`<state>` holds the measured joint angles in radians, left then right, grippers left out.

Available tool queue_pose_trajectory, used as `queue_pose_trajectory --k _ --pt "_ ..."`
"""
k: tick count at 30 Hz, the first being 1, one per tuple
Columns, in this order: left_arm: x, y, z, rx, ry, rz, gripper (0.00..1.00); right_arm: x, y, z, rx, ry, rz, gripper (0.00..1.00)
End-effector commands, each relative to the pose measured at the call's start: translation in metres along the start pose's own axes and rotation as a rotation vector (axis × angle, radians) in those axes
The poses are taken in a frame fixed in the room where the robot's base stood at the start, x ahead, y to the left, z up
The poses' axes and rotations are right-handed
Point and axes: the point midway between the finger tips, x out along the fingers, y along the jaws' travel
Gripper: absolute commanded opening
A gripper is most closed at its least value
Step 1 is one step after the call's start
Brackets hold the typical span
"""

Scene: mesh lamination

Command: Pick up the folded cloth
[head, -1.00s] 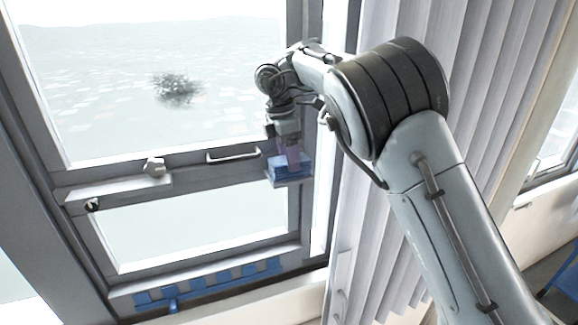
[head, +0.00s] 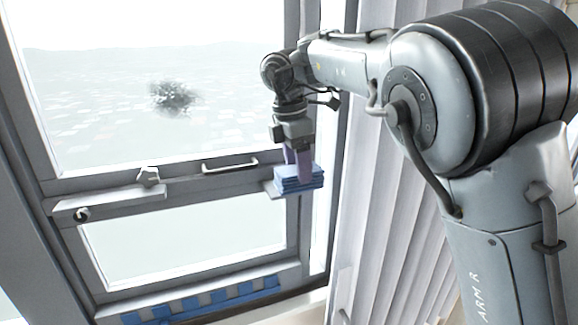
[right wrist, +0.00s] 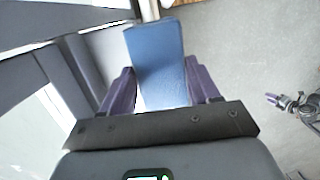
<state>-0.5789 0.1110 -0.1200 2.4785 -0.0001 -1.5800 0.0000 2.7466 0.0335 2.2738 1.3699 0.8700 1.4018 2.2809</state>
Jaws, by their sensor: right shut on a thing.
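The folded cloth (head: 304,180) is a blue layered stack at the window frame, beside a small pale ledge (head: 271,190). It covers part of the ledge in the head view, and I cannot tell whether it still touches it. My right gripper (head: 298,168) points down with its purple fingers shut on the cloth. In the right wrist view, the cloth (right wrist: 158,65) stands out between the two purple fingers of the gripper (right wrist: 162,88).
The window frame (head: 180,190) carries a metal handle (head: 230,165) and a pale shelf with a small white object (head: 148,177). Blue patches (head: 218,297) line the lower sill. White vertical blinds (head: 375,210) hang close to the right of the cloth.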

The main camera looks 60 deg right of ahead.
Motion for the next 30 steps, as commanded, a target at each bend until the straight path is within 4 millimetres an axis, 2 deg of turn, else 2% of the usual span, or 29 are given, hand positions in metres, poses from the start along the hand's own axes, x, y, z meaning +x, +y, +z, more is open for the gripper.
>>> queue_pose_trajectory --k 1,6,15,22,30 --pt "0.008 0.0 0.003 0.0 0.0 0.0 0.43 0.002 -0.011 -0.001 0.001 -0.001 0.003 0.3" --pt "0.017 0.0 0.006 0.002 0.0 -0.001 0.43 0.002 -0.041 -0.001 0.0 0.0 0.003 0.3" --pt "0.026 -0.002 0.009 0.01 -0.001 -0.008 0.43 0.0 -0.085 0.0 0.001 -0.001 0.002 0.3" --pt "0.025 -0.002 0.009 0.013 -0.001 -0.01 0.43 -0.001 -0.104 0.0 0.001 -0.001 0.001 0.3" --pt "0.026 -0.002 0.009 0.011 -0.001 -0.009 0.43 0.0 -0.108 0.0 0.001 0.0 0.0 0.3"
